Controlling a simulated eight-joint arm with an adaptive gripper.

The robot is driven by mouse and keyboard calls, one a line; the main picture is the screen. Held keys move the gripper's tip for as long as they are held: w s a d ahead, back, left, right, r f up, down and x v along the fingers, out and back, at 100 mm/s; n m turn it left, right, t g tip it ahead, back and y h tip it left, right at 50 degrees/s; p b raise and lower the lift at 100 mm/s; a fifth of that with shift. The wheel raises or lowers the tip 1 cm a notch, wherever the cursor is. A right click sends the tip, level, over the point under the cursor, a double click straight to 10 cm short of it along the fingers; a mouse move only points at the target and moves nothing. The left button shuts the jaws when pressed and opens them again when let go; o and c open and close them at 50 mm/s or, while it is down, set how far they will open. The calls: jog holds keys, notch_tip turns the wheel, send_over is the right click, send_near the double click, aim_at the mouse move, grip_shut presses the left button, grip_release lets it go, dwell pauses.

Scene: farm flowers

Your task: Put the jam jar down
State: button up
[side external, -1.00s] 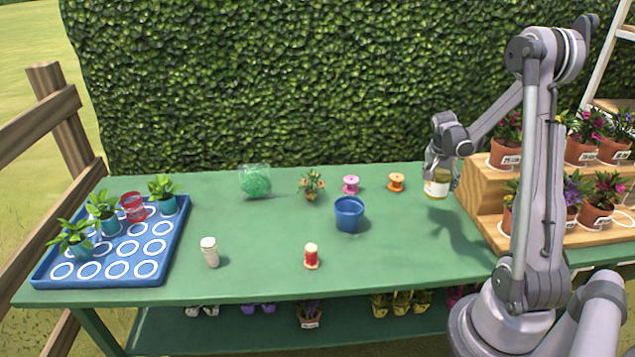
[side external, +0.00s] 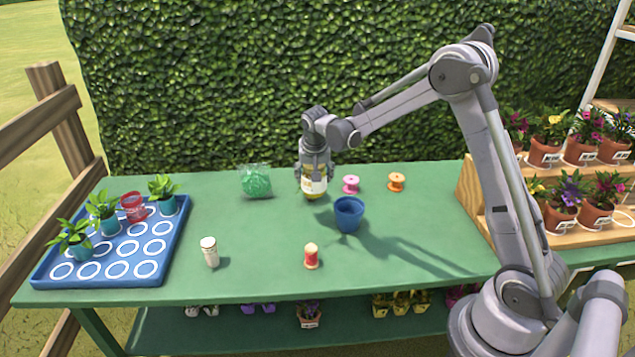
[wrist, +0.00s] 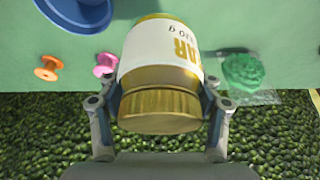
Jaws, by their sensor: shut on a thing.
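The jam jar (side external: 314,187) has a white label and a gold lid. My gripper (side external: 314,176) is shut on it, near the back of the green table, left of the blue pot. In the wrist view the jar (wrist: 160,75) sits between the two fingers of my gripper (wrist: 160,110), lid towards the camera, with part of its label lettering showing. I cannot tell whether the jar's base touches the table.
A blue pot (side external: 348,214) stands close to the right of the jar, with pink (side external: 351,184) and orange (side external: 397,182) spools behind. A green bag (side external: 256,182) lies to the left. A white shaker (side external: 210,252) and red spool (side external: 311,256) stand in front. A blue tray (side external: 150,268) is far left.

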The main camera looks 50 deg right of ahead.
jog(key=a, duration=0.1)
jog(key=w+a, duration=0.1)
jog(key=a, duration=0.1)
jog(key=shift+w+a+f+n, duration=0.1)
jog(key=shift+w+f+n, duration=0.05)
jog(key=shift+w+n, duration=0.2)
jog(key=w+a+f, duration=0.2)
jog(key=a, duration=0.1)
jog(key=w+a+f, duration=0.2)
jog(key=a, duration=0.1)
jog(key=w+a+f, duration=0.2)
jog(key=a, duration=0.1)
jog(key=shift+w+f, duration=0.2)
jog(key=shift+f, duration=2.1)
jog(key=shift+f, duration=0.1)
jog(key=o, duration=1.6)
jog(key=shift+f, duration=0.1)
